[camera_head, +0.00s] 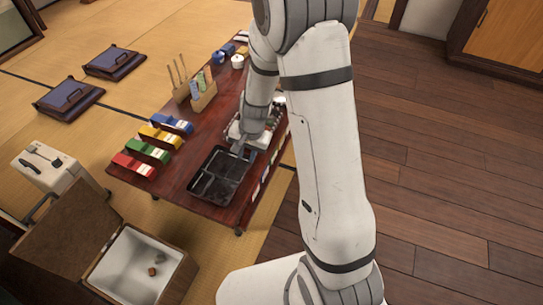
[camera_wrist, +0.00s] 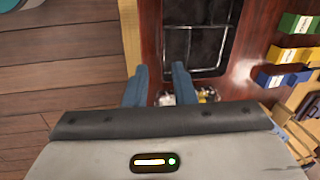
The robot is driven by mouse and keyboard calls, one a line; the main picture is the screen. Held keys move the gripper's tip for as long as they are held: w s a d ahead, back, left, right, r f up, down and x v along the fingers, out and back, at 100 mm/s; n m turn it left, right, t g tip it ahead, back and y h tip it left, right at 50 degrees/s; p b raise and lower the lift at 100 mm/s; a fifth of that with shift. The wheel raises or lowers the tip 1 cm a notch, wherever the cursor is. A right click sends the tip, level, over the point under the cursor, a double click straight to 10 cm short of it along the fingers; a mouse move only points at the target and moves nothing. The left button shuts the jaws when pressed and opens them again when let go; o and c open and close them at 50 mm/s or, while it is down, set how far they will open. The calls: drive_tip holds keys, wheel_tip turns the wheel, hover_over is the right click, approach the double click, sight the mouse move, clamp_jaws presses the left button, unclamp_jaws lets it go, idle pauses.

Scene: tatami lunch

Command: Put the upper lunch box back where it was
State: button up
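A black lunch box with several compartments (camera_head: 208,187) lies on the near end of the low red-brown table. In the wrist view the black box (camera_wrist: 180,50) is at the top, just beyond my fingertips. Whether it is the upper box, or has another beneath it, I cannot tell. My gripper (camera_head: 240,148) is at the box's far right corner in the head view. In the wrist view my gripper (camera_wrist: 160,70) has its two fingers apart, with bare table between the tips. The right fingertip overlaps the box's near edge; contact is unclear.
The table (camera_head: 190,200) also bears blue, yellow, green and red packs (camera_head: 155,145), a wooden holder (camera_head: 198,98) and small items behind my gripper, partly hidden. An open chest (camera_head: 185,275) stands at the lower left. Bare wooden floor (camera_head: 450,190) lies to the right.

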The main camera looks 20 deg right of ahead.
drive_tip(key=s+d+r+n, duration=0.3)
drive_tip(key=s+r, duration=0.6)
drive_tip(key=s+d+r+n+h, duration=0.1)
drive_tip(key=s+d+r+n, duration=0.2)
drive_tip(key=s+r, duration=0.7)
drive_tip(key=shift+d+n+h, duration=0.3)
drive_tip(key=shift+d, duration=0.05)
wheel_tip(320, 180, up, 30)
drive_tip(key=t+p, duration=0.1)
drive_tip(key=p, duration=2.6)
drive_tip(key=shift+s+r+p, duration=0.15)
drive_tip(key=shift+r+p, duration=0.1)
drive_tip(key=shift+p, duration=0.05)
